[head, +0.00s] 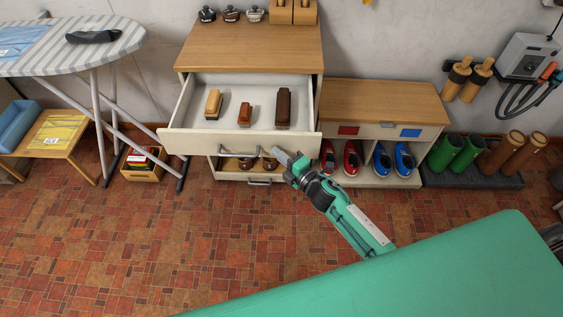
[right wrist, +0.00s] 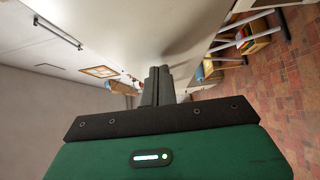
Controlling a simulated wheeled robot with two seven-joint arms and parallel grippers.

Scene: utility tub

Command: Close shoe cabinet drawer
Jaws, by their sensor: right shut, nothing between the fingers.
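The shoe cabinet (head: 255,50) has a wood top, and its upper white drawer (head: 190,142) is pulled out. Three brushes lie inside the drawer: a tan one (head: 213,103), a small brown one (head: 244,115) and a dark brown one (head: 283,108). My right gripper (head: 284,157) is at the right half of the drawer's front panel, shut and empty. In the right wrist view its fingers (right wrist: 158,86) are together, close to a broad pale surface (right wrist: 120,25). I cannot tell whether they touch it. My left gripper is not in view.
Below is a compartment with brown shoes (head: 247,163) and a handle (head: 260,183). A low shoe bench (head: 385,95) with red and blue shoes stands to the right. An ironing board (head: 70,48) stands to the left. The tiled floor (head: 130,240) in front is clear.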

